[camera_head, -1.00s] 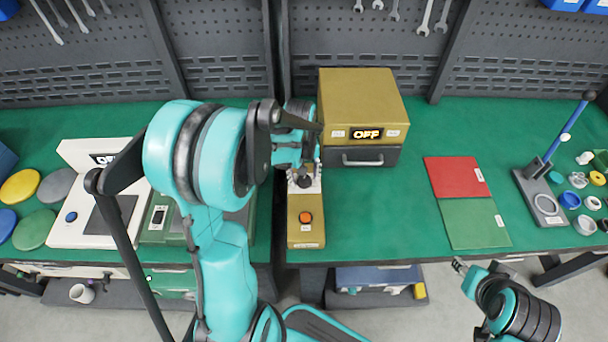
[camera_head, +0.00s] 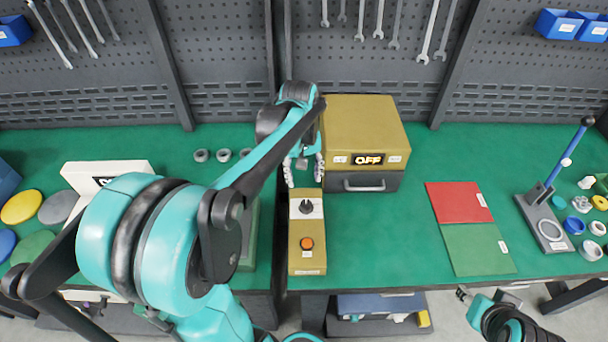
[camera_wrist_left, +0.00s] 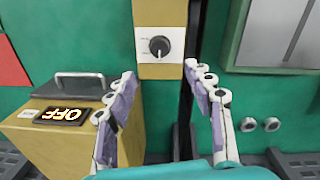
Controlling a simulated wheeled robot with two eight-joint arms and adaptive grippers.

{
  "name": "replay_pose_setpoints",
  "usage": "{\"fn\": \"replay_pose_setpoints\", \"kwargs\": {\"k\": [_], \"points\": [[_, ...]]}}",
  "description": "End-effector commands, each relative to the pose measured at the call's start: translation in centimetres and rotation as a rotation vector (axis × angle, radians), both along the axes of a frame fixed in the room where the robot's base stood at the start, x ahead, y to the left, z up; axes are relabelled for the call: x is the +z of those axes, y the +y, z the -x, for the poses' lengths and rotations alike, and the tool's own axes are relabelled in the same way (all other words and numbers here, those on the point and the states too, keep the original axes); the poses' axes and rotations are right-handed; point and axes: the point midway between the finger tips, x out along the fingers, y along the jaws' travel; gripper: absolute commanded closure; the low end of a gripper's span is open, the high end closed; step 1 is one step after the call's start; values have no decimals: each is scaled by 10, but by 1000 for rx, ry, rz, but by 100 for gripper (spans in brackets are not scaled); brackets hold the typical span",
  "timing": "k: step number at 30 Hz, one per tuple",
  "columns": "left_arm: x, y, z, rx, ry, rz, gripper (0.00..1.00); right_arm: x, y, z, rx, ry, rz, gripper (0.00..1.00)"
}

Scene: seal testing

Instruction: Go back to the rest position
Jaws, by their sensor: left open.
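My left gripper (camera_head: 304,172) is open and empty, just behind the yellow control panel (camera_head: 307,263). Its two fingers point towards the black knob (camera_head: 306,207) on the panel's white plate and stand apart from it. In the left wrist view the knob (camera_wrist_left: 159,46) lies beyond the open fingers (camera_wrist_left: 160,80), with nothing between them. My left arm crosses the left half of the head view and hides part of the white device (camera_head: 108,170). My right gripper (camera_head: 463,294) is at the bottom right, in front of the bench; its jaws are too small to read.
The yellow box (camera_head: 362,120) reading OFF stands close right of my left gripper. Red (camera_head: 455,200) and green (camera_head: 478,248) mats lie to the right. A blue-handled press (camera_head: 545,215) and small rings are at the far right. Bare green bench lies around the mats.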

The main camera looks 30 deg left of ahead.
Motion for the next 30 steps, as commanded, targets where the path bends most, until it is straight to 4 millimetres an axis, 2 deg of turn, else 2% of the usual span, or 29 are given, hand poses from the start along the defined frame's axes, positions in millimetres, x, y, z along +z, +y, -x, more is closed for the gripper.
{"fn": "replay_pose_setpoints", "kwargs": {"k": [11, 14, 17, 23, 30], "points": [[0, 0, 0, -1, -1, -1, 47, 0, 0, 0, 0, 0, 0, 60], [2, -5, 4, -24, -19, -7, 47, 0, 0, 0, 0, 0, 0, 60], [9, -20, 15, -93, -71, -27, 47, 0, 0, 0, 0, 0, 0, 60], [19, -63, 54, -338, -260, -109, 47, 0, 0, 0, 0, 0, 0, 60], [12, -100, 93, -608, -476, -220, 47, 0, 0, 0, 0, 0, 0, 60]]}}
